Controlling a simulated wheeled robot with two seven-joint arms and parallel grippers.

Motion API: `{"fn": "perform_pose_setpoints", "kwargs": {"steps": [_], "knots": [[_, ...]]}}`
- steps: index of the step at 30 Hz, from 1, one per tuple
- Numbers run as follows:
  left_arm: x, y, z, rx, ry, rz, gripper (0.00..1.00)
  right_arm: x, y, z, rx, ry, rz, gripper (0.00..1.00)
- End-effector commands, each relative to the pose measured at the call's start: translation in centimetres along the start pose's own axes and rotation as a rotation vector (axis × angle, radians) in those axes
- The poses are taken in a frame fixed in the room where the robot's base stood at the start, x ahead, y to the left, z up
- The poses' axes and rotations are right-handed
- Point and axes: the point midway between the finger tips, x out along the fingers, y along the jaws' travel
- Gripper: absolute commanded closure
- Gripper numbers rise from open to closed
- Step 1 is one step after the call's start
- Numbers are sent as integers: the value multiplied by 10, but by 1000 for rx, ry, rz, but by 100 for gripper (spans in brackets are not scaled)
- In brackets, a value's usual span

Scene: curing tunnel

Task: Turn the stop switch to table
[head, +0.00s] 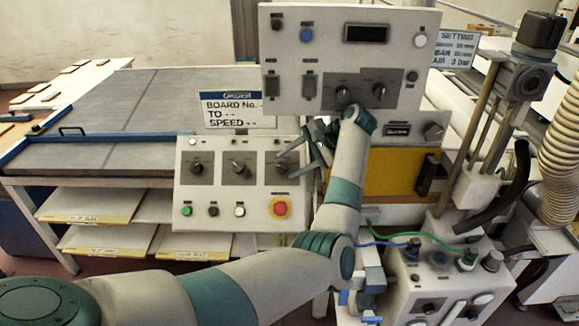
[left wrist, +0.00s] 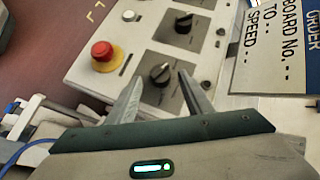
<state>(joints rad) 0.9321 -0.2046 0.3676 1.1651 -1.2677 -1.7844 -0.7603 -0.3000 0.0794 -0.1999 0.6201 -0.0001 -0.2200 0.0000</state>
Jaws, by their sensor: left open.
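The lower sloped control panel (head: 225,200) carries three black rotary switches in a row. The right-hand rotary switch (head: 283,167) is partly behind my left gripper (head: 289,162). In the left wrist view this same switch (left wrist: 160,73) sits between the two fingertips of my left gripper (left wrist: 160,82), its pointer mark visible. The fingers are open on either side; I cannot tell whether they touch it. The middle rotary switch (head: 240,168) shows clear and also appears in the left wrist view (left wrist: 184,22). The labels are too small to read, so I cannot tell which is the stop switch.
A red stop button (head: 281,208) on yellow lies just below the right-hand switch. An order sign (head: 237,110) stands behind the panel. A taller panel (head: 345,60) with further knobs rises behind. The grey table (head: 150,100) lies to the left; hoses and a pump unit stand right.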

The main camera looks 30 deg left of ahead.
Motion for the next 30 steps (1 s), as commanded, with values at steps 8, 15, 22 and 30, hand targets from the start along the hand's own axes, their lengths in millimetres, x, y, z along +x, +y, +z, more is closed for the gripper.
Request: {"fn": "perform_pose_setpoints", "kwargs": {"steps": [8,15,22,30], "knots": [[-35,39,-15,3,3,-1,53,26,0,2,0,0,0,69],[-66,65,-25,3,2,-1,53,42,0,4,0,0,0,69],[-81,77,-29,2,0,0,53,48,0,5,0,0,1,69],[-84,78,-30,1,0,0,53,48,0,5,0,0,1,69]]}}
